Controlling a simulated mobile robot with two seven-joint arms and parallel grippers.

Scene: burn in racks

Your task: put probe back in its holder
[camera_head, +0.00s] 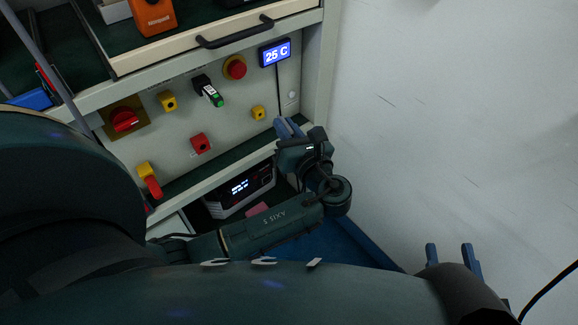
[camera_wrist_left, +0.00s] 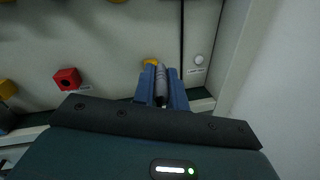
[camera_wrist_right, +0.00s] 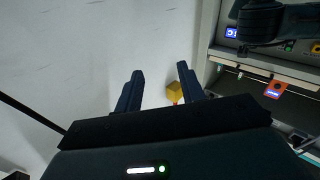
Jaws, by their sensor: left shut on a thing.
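My left gripper (camera_head: 289,124) is in front of the lower right of the panel, and in the left wrist view (camera_wrist_left: 160,76) its blue fingers are shut on a grey cylindrical probe (camera_wrist_left: 161,84). The probe stands roughly lengthwise between the fingers; its lower end is hidden. A yellow fitting (camera_head: 258,113) is on the panel just left of the gripper, partly hidden behind the fingers in the left wrist view (camera_wrist_left: 150,62). I cannot tell which fitting is the probe's holder. My right gripper (camera_head: 449,250) is open and empty by the white wall, apart from the panel.
A display reading 25 C (camera_head: 275,53) has a dark cable running down the panel. A round white fitting (camera_head: 292,95) is right of it. Red knobs (camera_head: 235,67) and a red block (camera_head: 200,143) are further left. A lit device (camera_head: 240,190) sits on the lower shelf. The white wall bounds the right.

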